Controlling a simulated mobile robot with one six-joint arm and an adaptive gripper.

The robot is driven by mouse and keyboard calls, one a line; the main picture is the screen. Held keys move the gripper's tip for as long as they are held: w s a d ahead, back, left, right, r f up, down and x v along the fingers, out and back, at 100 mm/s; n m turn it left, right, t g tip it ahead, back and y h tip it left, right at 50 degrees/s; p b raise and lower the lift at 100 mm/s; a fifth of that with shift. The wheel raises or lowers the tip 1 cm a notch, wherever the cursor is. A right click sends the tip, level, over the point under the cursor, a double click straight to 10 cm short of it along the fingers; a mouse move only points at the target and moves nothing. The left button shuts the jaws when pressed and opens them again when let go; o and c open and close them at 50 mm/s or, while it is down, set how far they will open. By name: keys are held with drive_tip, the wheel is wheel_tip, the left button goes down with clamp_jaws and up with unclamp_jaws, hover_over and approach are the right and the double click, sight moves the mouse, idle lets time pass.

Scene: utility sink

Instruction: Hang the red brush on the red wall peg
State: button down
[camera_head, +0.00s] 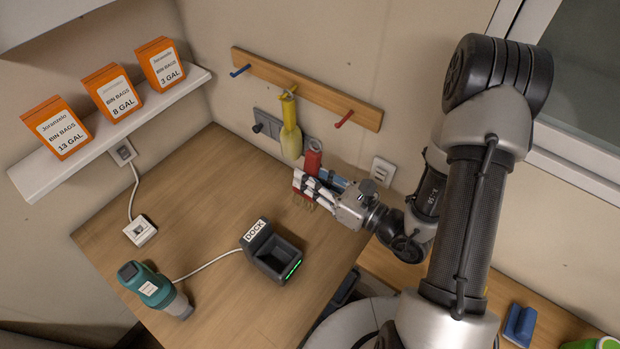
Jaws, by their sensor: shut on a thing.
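The red brush (313,157) is held in my gripper (308,188), handle up and bristles down, in front of the wall and above the wooden counter. A hole shows at the top of its handle. My gripper is shut on the brush from the right. The red wall peg (344,119) is the right one on the wooden peg rail (300,87) and is bare. The brush's top end is below and left of the red peg, apart from it. The gripper fingers partly hide the brush's lower body.
A yellow brush (290,130) hangs on the middle peg, close to the red brush's left. The blue peg (240,71) is bare. A dock (270,253) and a teal bottle-like device (155,287) are on the counter. Wall outlets (383,170) sit below the rail. Orange boxes (110,92) line a shelf.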

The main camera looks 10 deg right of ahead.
drive_tip(key=shift+w+d+f+b, duration=0.15)
drive_tip(key=shift+w+d+b, duration=0.35)
drive_tip(key=shift+b, duration=1.5)
drive_tip(key=b, duration=0.3)
drive_tip(key=shift+w+d, duration=0.2)
drive_tip(key=w+d+f, duration=0.1)
drive_tip(key=w+d, duration=0.5)
drive_tip(key=shift+d+f, duration=0.1)
drive_tip(key=c, duration=1.3)
unclamp_jaws()
drive_tip(key=shift+c, duration=0.2)
